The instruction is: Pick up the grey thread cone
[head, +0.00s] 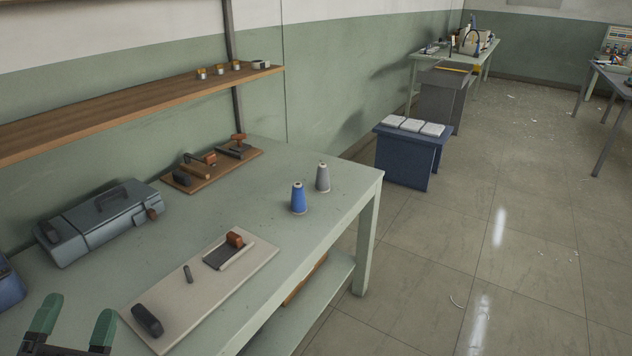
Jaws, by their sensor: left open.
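The grey thread cone (322,177) stands upright on the pale green table (335,214), near its far right corner. A blue thread cone (299,199) stands upright just in front of it and to its left, a small gap apart. My left gripper (75,326) is at the bottom left, over the near part of the table. Its two green-tipped fingers are apart with nothing between them. It is far from the grey cone. My right gripper is not in view.
A pale board (200,290) with dark parts lies on the table between my left gripper and the cones. A grey toolbox (100,222) and a brown board (212,171) are along the wall. A wooden shelf (130,108) hangs above. The tabletop around the cones is clear.

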